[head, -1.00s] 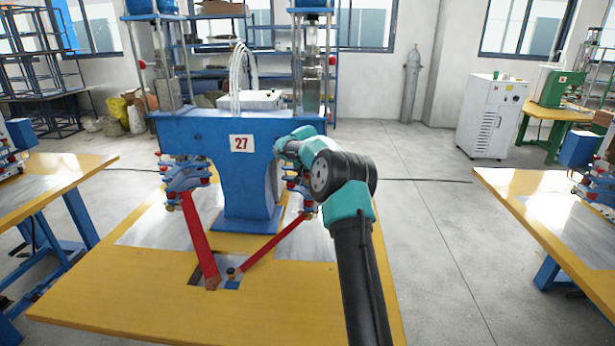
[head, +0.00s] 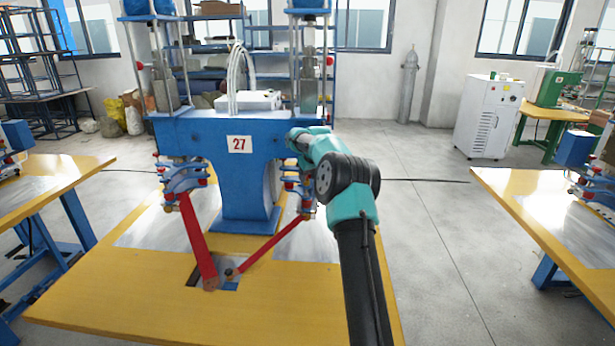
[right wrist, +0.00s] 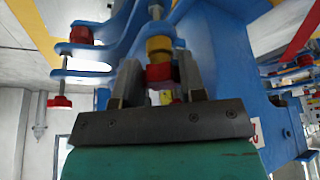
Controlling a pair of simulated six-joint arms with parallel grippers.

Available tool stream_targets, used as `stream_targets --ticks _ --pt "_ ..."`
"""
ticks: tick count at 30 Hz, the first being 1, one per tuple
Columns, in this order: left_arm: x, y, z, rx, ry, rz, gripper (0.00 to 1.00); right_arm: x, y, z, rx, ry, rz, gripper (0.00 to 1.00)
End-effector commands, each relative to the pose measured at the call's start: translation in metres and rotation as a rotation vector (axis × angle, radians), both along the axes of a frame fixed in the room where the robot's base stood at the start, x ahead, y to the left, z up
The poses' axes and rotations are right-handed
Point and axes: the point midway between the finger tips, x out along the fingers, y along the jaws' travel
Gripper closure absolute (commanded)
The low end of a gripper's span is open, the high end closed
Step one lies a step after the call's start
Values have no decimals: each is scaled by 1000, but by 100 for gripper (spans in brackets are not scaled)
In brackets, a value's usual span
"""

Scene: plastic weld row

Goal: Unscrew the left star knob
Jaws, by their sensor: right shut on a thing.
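The blue welding machine (head: 240,190) marked 27 stands on the yellow table. Its right clamp assembly (head: 306,196) is partly behind my right arm, and its left one (head: 183,178) is in the open. In the right wrist view, my right gripper (right wrist: 160,82) has its two fingers on either side of a red knob-like part (right wrist: 159,72) under a yellow collar (right wrist: 159,46), and is shut on it. Two more red knobs, an upper one (right wrist: 80,35) and a lower one (right wrist: 60,102), show to the left. In the head view the fingertips are hidden. My left gripper is not in view.
Blue brackets (right wrist: 105,50) of the machine crowd close around the right gripper. Two red levers, left (head: 198,240) and right (head: 270,247), slant down to the yellow table (head: 130,300). The floor right of the table is clear.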

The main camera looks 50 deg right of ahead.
Motion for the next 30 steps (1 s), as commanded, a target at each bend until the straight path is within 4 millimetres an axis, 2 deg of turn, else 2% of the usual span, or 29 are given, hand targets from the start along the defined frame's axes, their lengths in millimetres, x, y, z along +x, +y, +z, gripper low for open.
stream_targets --ticks 30 --pt "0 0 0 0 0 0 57 -3 -11 1 -4 0 727 83"
